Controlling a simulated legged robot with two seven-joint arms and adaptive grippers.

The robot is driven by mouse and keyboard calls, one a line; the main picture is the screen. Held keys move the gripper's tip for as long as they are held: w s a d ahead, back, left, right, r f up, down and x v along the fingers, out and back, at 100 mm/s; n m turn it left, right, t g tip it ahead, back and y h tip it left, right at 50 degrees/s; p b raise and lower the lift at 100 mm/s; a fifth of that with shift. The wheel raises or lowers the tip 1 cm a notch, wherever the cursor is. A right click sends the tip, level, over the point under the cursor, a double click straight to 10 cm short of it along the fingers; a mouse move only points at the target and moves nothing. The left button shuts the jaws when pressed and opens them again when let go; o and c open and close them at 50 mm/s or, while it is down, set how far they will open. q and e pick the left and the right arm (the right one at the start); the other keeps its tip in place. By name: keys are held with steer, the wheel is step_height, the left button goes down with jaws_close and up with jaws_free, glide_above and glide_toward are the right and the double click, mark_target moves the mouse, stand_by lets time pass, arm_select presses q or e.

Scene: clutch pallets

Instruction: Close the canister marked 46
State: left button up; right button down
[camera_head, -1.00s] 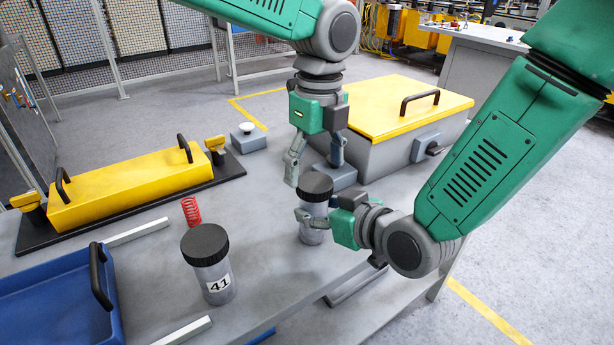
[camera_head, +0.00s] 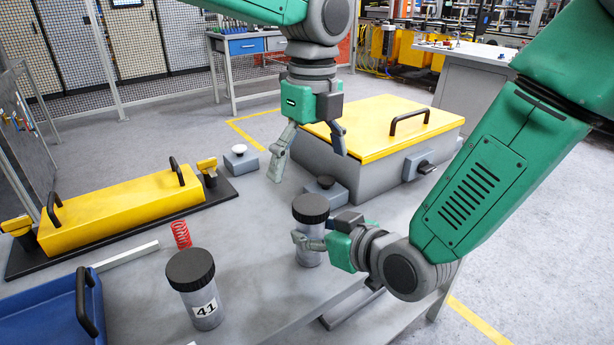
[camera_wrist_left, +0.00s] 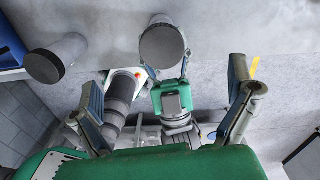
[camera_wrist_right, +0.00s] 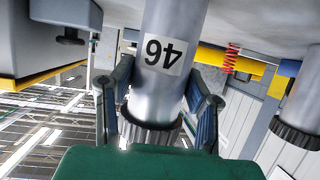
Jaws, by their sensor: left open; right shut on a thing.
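The canister marked 46 (camera_wrist_right: 165,55) is a grey cylinder with a black ribbed lid (camera_head: 310,208) on top. It stands upright on the table in the head view. How tightly the lid sits, I cannot tell. My right gripper (camera_head: 320,236) is shut around the canister's body, just below the lid. The number shows upside down in the right wrist view and is hidden in the head view. My left gripper (camera_head: 307,156) is open and empty above the lid, apart from it. In the left wrist view the lid (camera_wrist_left: 162,44) lies beyond the spread fingers.
A lidded canister marked 41 (camera_head: 196,285) stands to the left, with a red spring (camera_head: 181,234) behind it. A yellow-lidded grey box (camera_head: 385,125), a yellow handled block (camera_head: 120,205), a blue tray (camera_head: 40,315) and button boxes (camera_head: 241,160) surround the workspace.

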steer(key=shift+a, duration=1.05)
steer(key=shift+d, duration=0.7)
steer(key=c, duration=0.8)
jaws_free()
steer(key=shift+d, duration=0.25)
steer(key=shift+o, duration=0.2)
steer(key=shift+a, duration=0.6)
steer(key=shift+s, duration=0.15)
steer(key=shift+s+d+r, duration=0.1)
steer(key=shift+s+r, duration=0.1)
arm_select(q)
step_height(320, 180, up, 8)
steer(key=a, duration=0.2)
steer(key=shift+a+r, duration=0.25)
steer(key=shift+a, duration=0.1)
arm_select(e)
steer(key=v, duration=1.1)
